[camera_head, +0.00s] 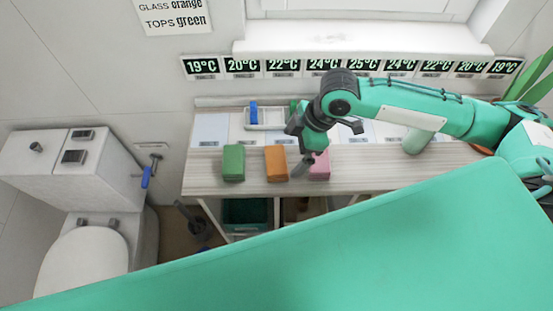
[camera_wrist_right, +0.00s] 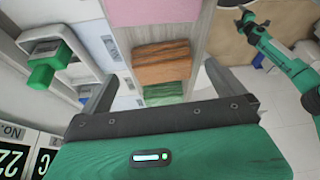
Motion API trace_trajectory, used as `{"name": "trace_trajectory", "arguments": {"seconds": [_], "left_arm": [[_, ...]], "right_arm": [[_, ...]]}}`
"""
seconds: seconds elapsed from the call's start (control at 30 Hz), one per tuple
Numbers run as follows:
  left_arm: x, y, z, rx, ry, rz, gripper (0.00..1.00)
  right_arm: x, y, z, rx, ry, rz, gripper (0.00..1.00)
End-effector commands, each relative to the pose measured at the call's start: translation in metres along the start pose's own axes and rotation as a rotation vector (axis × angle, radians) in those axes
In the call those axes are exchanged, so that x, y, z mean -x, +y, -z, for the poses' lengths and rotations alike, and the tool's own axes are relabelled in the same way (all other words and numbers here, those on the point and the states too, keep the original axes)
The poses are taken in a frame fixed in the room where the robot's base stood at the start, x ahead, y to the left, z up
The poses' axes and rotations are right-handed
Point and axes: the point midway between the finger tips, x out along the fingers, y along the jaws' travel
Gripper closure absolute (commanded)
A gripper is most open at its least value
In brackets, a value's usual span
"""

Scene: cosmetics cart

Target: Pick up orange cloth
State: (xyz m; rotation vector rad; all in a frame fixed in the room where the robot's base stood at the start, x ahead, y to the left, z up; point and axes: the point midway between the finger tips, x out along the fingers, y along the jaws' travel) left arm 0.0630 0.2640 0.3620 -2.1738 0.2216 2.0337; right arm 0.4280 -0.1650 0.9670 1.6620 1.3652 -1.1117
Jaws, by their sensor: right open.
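The orange cloth (camera_head: 276,163), a folded block, lies on the wooden shelf between the green cloth (camera_head: 233,163) and the pink cloth (camera_head: 320,166). My right gripper (camera_head: 328,150) is open and empty, above and in front of the pink cloth, to the right of the orange one. In the right wrist view the orange cloth (camera_wrist_right: 160,62) lies ahead of the open jaws (camera_wrist_right: 178,88), with the green cloth (camera_wrist_right: 165,92) below it and the pink cloth (camera_wrist_right: 155,10) above. A teal arm with a dark end (camera_wrist_right: 246,20), likely my left, shows at the top right there; its jaws are unclear.
A row of temperature displays (camera_head: 350,66) lines the wall behind the shelf (camera_head: 370,158). A white tray (camera_head: 270,117) with a blue item (camera_head: 253,112) stands behind the cloths. A pale green bottle-like object (camera_head: 417,141) lies at the right. A toilet (camera_head: 90,250) stands at the left.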

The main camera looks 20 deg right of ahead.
Motion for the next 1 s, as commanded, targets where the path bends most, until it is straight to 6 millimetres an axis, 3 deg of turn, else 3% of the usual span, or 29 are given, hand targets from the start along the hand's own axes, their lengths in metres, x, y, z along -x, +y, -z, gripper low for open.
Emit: {"name": "trace_trajectory", "arguments": {"seconds": [0.17, 0.3, 0.5, 0.77, 0.97, 1.0], "left_arm": [[0.003, -0.003, 0.018, 0.0, 0.022, 0.003, 0.27], [0.012, -0.004, 0.03, 0.0, 0.039, 0.005, 0.27], [0.015, -0.004, 0.026, 0.0, 0.034, 0.004, 0.27], [0.014, -0.003, 0.018, 0.0, 0.022, 0.002, 0.27], [0.014, -0.003, 0.017, 0.0, 0.021, 0.002, 0.27], [0.014, -0.003, 0.017, 0.0, 0.021, 0.003, 0.27]], "right_arm": [[-0.011, -0.001, 0.002, 0.001, 0.0, 0.002, 0.0], [-0.031, -0.001, 0.005, 0.0, 0.0, 0.005, 0.0], [-0.055, -0.001, 0.004, 0.001, 0.0, 0.001, 0.0], [-0.058, -0.001, 0.004, 0.001, 0.0, 0.0, 0.0], [-0.058, -0.001, 0.004, 0.001, 0.0, 0.0, 0.39], [-0.058, -0.001, 0.004, 0.001, 0.0, 0.0, 0.41]]}}
